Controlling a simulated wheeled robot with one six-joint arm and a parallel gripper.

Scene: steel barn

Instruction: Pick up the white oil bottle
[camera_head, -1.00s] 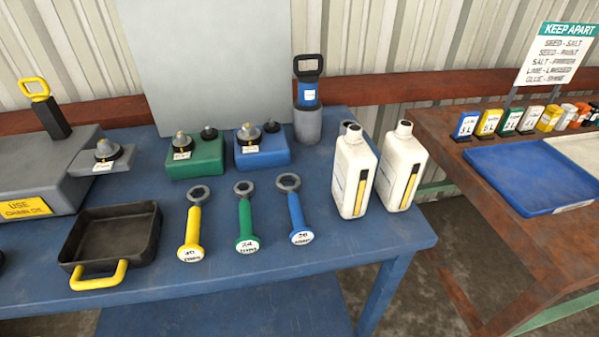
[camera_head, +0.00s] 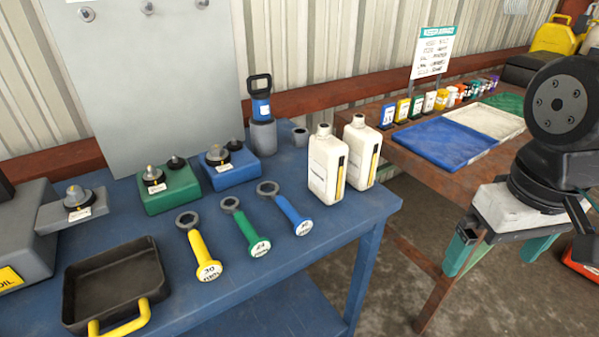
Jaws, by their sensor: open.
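Two white bottles with dark open necks and black-and-yellow side strips stand upright at the right end of the blue table: a left one (camera_head: 324,172) and a right one (camera_head: 357,160). They are close side by side, and the left partly covers the right. Their label print is too small to read, so I cannot tell which one holds oil. My gripper (camera_head: 522,250), with a pale body and teal on the fingers, is open and empty at the right, pointing down. It is well right of both bottles, in front of the brown table.
Yellow (camera_head: 199,252), green (camera_head: 243,228) and blue (camera_head: 287,209) ring-handled tools lie left of the bottles. A grey cylinder (camera_head: 263,138) holding a blue-handled tool stands behind. A black tray (camera_head: 115,280) is front left. The brown table (camera_head: 415,160) holds small containers and trays.

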